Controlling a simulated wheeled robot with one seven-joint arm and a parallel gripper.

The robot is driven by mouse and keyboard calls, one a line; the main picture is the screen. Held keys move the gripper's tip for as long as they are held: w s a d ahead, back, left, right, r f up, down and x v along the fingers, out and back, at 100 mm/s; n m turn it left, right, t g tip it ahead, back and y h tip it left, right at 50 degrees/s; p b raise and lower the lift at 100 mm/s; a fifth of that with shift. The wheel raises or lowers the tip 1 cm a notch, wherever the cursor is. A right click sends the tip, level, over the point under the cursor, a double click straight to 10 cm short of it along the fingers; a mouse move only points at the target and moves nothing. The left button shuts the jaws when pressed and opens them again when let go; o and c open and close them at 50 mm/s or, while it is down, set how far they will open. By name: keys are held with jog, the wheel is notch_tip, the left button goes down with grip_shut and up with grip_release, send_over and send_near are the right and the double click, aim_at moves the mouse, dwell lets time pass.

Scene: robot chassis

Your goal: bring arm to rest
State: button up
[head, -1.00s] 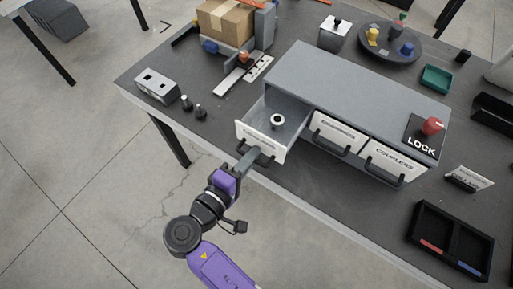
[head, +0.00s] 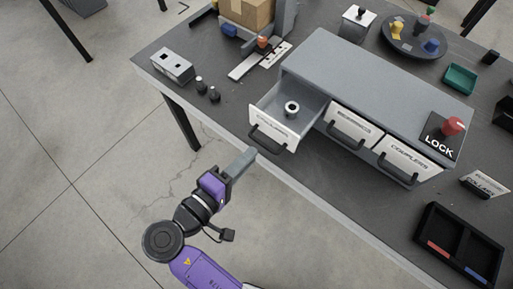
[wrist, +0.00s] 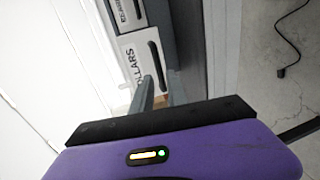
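My gripper (head: 247,160) is off the table's front edge, just in front of and below the open left drawer (head: 274,127). Its grey fingers stand slightly apart in the wrist view (wrist: 160,88), with nothing seen held between them. The drawer is pulled out and holds a light ring-shaped part (head: 292,108). Its black handle (head: 268,139) is clear of my fingers. The drawer front also shows in the wrist view (wrist: 134,62), its label partly cut off, reading "OLLARS".
The grey drawer cabinet (head: 375,80) has two shut drawers and a red-knobbed LOCK plate (head: 438,138). A black divided tray (head: 458,246) sits at the table's right front. A grey box (head: 172,66) and two dark pegs stand at left. Floor left of my arm is free.

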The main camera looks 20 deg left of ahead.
jog(key=shift+v, duration=0.75)
jog(key=a+f+n+g+y, duration=0.2)
jog(key=a+f+y, duration=0.1)
jog(key=a+y, duration=0.55)
jog(key=s+d+r+m+t, duration=0.1)
jog(key=s+d+r+m, duration=0.25)
jog(key=d, duration=0.75)
jog(key=s+d+r+m+t+y, duration=0.1)
jog(key=s+d+r+m, duration=0.3)
jog(key=d, duration=0.7)
jog(key=s+d+r+m+t, duration=0.25)
jog(key=s+d+m, duration=0.3)
jog(key=d, duration=0.55)
jog(key=s+d+m+g+h, duration=0.2)
jog(key=s+d+m+h, duration=0.1)
jog(key=s+d, duration=0.4)
jog(key=shift+f+h, duration=0.35)
jog(key=shift+h, duration=0.2)
